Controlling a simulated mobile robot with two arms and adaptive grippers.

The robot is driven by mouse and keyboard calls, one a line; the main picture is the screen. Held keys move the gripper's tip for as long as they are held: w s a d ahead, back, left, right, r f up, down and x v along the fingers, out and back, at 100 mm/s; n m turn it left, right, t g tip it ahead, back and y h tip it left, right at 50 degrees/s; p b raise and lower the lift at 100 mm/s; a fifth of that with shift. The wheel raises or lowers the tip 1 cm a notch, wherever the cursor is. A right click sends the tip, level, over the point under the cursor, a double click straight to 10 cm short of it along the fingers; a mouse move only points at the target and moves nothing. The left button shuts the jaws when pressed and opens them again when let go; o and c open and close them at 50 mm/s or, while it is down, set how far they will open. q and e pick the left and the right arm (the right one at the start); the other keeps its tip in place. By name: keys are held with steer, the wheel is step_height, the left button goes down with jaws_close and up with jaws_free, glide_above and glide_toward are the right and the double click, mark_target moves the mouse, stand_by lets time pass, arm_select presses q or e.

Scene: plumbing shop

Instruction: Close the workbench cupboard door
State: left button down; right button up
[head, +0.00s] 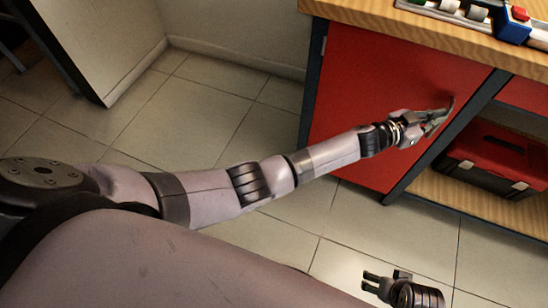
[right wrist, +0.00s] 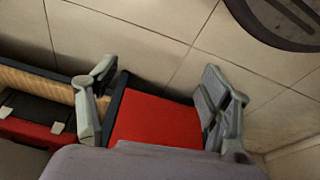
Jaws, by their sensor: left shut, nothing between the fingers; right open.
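The red cupboard door (head: 365,90) fills the bay between two dark posts of the workbench. It looks flush or nearly flush with the frame; I cannot tell if a small gap is left. My left gripper (head: 437,118) is shut and empty, with its fingers against or very close to the door near its right edge. My right gripper (head: 371,282) is open and empty, low over the floor and away from the door. In the right wrist view the red door (right wrist: 158,122) shows beyond the open fingers of the right gripper (right wrist: 155,80).
The wooden bench top (head: 400,22) carries a blue tool holder (head: 510,28) at the upper right. A red and black toolbox (head: 490,158) stands on the open wooden shelf (head: 455,193) right of the door. The tiled floor (head: 270,225) before the bench is clear.

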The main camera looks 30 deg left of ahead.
arm_select(q)
steer(key=shift+w+r, duration=0.25)
arm_select(e)
steer(key=shift+r, duration=0.4)
